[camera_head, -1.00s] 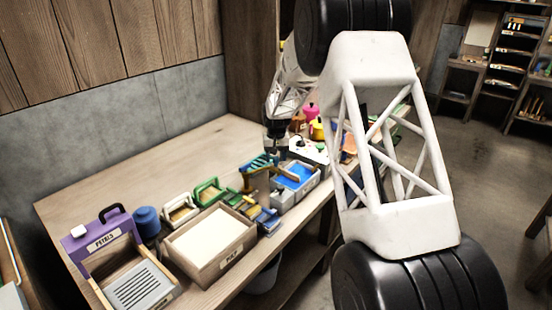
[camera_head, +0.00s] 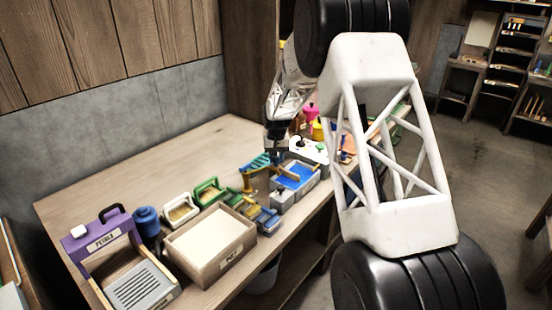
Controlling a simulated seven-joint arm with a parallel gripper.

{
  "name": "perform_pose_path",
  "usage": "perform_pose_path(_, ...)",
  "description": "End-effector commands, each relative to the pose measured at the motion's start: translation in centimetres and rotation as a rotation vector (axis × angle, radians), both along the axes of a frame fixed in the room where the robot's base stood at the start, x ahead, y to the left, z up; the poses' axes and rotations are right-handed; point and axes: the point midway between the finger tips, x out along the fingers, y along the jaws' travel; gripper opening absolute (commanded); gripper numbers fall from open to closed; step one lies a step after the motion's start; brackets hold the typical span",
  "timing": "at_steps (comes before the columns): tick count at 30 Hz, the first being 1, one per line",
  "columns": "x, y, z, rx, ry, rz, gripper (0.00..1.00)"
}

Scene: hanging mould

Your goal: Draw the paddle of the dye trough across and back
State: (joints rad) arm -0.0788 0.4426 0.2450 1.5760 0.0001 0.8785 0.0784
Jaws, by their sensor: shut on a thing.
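The dye trough (camera_head: 309,184) is a small grey box with blue dye in it, on the bench at the middle of the view. A yellow-brown paddle bar (camera_head: 283,171) shows at the trough's back left side. My gripper (camera_head: 277,150) is dark and small here, just above the trough's back edge. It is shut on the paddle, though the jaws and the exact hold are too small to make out. My white arm hides the bench to the right of the trough.
A wooden pulp box (camera_head: 211,262) stands left of the trough, with green and white frames (camera_head: 181,210) behind it. A purple petals box (camera_head: 96,236) and a blue jar (camera_head: 147,222) are farther left. Pink and yellow pots (camera_head: 316,130) stand behind the trough. The back left of the bench is clear.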

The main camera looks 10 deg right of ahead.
Motion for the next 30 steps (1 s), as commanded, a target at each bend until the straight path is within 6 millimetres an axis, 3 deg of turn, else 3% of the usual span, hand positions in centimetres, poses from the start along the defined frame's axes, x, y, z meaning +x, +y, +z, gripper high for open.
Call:
perform_pose_path(13, 5.8, -5.8, 0.0, 0.0, -0.002, -0.002, 0.0)
perform_pose_path(25, 6.7, -6.7, 0.2, -0.001, -0.005, -0.001, 0.0)
perform_pose_path(26, 6.7, -6.7, 0.2, -0.001, -0.005, -0.001, 0.31)
perform_pose_path(30, 6.7, -6.7, 0.2, -0.001, -0.005, -0.002, 0.52)
